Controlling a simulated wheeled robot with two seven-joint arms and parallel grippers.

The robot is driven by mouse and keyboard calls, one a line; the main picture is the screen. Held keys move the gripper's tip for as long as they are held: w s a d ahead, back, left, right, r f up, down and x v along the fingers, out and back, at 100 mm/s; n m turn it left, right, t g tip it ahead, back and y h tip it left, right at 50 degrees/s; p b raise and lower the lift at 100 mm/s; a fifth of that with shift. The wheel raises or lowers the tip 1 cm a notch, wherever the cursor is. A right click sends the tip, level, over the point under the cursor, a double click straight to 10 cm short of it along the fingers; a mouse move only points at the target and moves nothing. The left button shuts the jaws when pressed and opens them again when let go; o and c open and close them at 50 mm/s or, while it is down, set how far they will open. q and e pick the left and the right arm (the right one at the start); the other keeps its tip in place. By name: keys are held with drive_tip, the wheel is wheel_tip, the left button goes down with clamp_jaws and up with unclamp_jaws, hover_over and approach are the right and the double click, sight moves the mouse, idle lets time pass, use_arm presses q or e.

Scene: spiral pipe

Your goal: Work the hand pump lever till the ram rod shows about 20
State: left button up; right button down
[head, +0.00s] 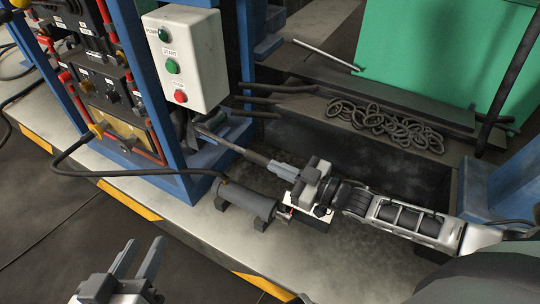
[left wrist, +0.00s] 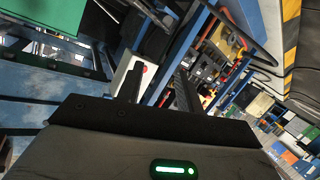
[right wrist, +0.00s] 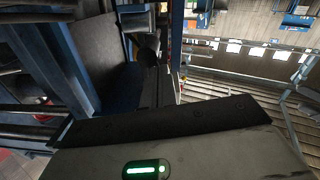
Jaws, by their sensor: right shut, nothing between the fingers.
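The hand pump (head: 247,201) is a grey cylinder with dark end blocks, lying on the pale plinth, with a black hose at its left end. A long dark rod, apparently its lever (head: 238,149), slants up and left from the tips of my right gripper (head: 275,166). My right gripper is shut and empty; its fingertips are close to the rod, and I cannot tell whether they touch it. Its body hides the rod's lower end and part of the pump. My left gripper (head: 138,257) is open and empty, low in the head view. I cannot make out the ram rod or its scale.
A white button box (head: 187,57) hangs on a blue frame post (head: 150,80). A panel with gauges and hoses (head: 95,75) stands at left. A chain heap (head: 385,122) lies on the dark ledge behind. The plinth's yellow-striped edge (head: 130,198) runs along the front.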

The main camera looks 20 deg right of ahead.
drive_tip(key=p+v, duration=0.1)
drive_tip(key=v, duration=0.6)
drive_tip(key=shift+f, duration=0.1)
idle(1.3)
